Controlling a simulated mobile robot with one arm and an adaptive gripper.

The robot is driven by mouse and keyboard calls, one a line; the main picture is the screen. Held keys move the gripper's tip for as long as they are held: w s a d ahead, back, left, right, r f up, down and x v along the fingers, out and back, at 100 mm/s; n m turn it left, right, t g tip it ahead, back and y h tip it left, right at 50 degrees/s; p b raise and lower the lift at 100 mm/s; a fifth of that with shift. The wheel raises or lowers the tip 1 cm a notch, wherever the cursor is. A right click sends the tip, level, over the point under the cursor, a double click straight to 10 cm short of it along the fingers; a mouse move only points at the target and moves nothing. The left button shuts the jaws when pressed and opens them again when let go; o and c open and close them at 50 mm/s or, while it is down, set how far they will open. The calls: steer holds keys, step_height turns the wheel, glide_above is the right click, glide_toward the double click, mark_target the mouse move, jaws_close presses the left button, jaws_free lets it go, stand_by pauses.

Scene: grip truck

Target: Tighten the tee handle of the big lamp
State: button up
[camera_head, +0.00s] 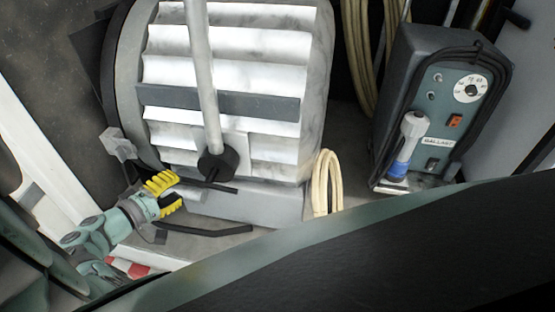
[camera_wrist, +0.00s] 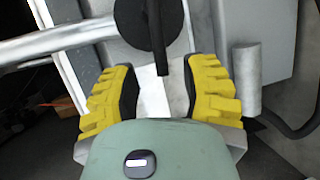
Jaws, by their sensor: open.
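The big lamp (camera_head: 235,65) is a large white ribbed housing with a grey band, at the upper middle of the head view. A black round knob (camera_head: 217,163) sits low on its front, at the end of a pale pole. A thin dark bar, which looks like the tee handle (camera_head: 207,185), extends beside the knob. In the wrist view, the black disc (camera_wrist: 143,20) shows at the top, and the dark bar (camera_wrist: 163,50) points down between the fingers. My gripper (camera_head: 178,190) has yellow fingers and is open at the lamp's lower left. In the wrist view, my gripper (camera_wrist: 165,92) spans the bar's end with gaps either side.
The pale pole (camera_head: 203,75) crosses the lamp's front. A grey ballast box (camera_head: 430,95) with a dial and black cable stands right. Beige coiled cable (camera_head: 328,182) hangs beside the lamp. A black cable (camera_head: 205,232) lies below it. A grey cylinder (camera_wrist: 246,80) is close to my right finger.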

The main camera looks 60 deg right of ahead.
mark_target(186, 179)
steer(key=shift+p+x, duration=0.6)
steer(key=shift+x, duration=1.65)
steer(key=shift+o, duration=0.3)
steer(key=shift+s, duration=0.15)
steer(key=shift+a, duration=0.1)
jaws_close()
